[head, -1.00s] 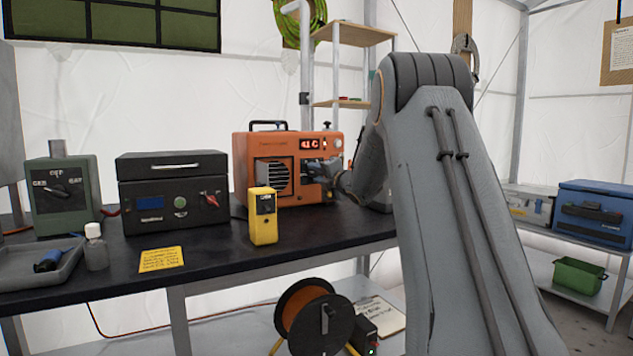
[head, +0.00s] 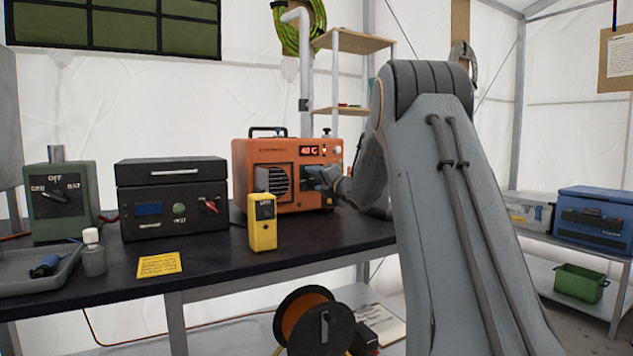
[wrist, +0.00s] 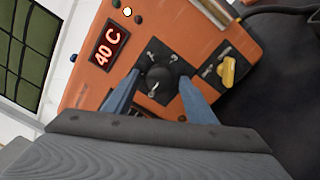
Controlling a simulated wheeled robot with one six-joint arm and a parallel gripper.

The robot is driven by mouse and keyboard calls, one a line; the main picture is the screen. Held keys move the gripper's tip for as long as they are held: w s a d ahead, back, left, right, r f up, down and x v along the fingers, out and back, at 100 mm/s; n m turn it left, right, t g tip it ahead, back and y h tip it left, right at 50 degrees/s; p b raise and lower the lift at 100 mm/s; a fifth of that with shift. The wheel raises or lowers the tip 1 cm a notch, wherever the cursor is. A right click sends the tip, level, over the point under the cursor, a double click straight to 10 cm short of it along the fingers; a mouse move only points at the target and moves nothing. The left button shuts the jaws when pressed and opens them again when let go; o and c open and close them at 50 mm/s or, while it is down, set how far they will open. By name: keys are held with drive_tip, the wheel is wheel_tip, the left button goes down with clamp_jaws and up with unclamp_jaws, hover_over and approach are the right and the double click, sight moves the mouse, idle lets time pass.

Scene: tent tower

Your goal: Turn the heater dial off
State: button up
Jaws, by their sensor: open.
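The orange heater (head: 290,150) stands on the dark bench, with a red display reading about 40 C. In the wrist view its front (wrist: 140,30) looks tilted. The round black dial (wrist: 158,77) sits on a black plate with small white marks that I cannot read. My gripper (wrist: 159,82) is open, one blue finger on each side of the dial. I cannot tell whether the fingers touch it. In the head view my gripper (head: 318,178) is at the heater's front and hides the dial. A yellow switch (wrist: 228,70) is beside the dial on another black plate.
A yellow handheld device (head: 263,223) stands on the bench (head: 215,262) in front of the heater. A black box (head: 172,200), a green switch box (head: 60,205), a small bottle (head: 93,255) and a grey tray (head: 22,272) are to the left. Shelving (head: 352,40) rises behind.

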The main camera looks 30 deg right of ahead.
drive_tip(key=shift+s, duration=0.1)
drive_tip(key=s, duration=0.7)
drive_tip(key=shift+s+d, duration=0.2)
drive_tip(key=shift+s, duration=0.15)
drive_tip(key=shift+p, duration=0.3)
